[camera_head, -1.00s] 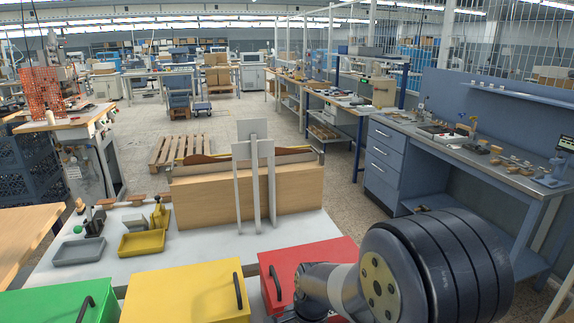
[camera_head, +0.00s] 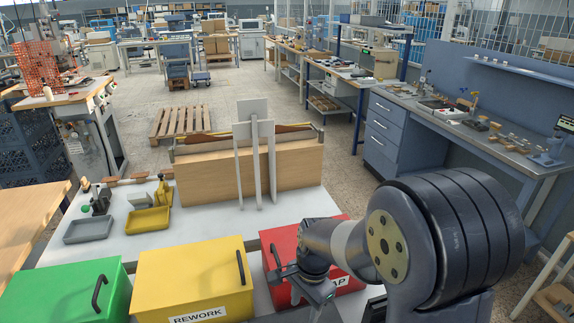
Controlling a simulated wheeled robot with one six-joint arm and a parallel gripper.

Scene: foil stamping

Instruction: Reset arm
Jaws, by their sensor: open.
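My gripper (camera_head: 306,283) is in view at the lower right of centre, just in front of and above the red box (camera_head: 303,238). It is open, and I see nothing held in it. My arm comes in from the right and covers part of the red box and its label, of which only "AP" shows. Whether the gripper touches the box is not clear.
A yellow box (camera_head: 190,272) labelled REWORK and a green box (camera_head: 62,295) stand to the left. Behind are a grey tray (camera_head: 88,230), a yellow tray (camera_head: 148,221) and a wooden block (camera_head: 218,178) with upright pale panels (camera_head: 255,130). A blue workbench (camera_head: 402,135) stands right.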

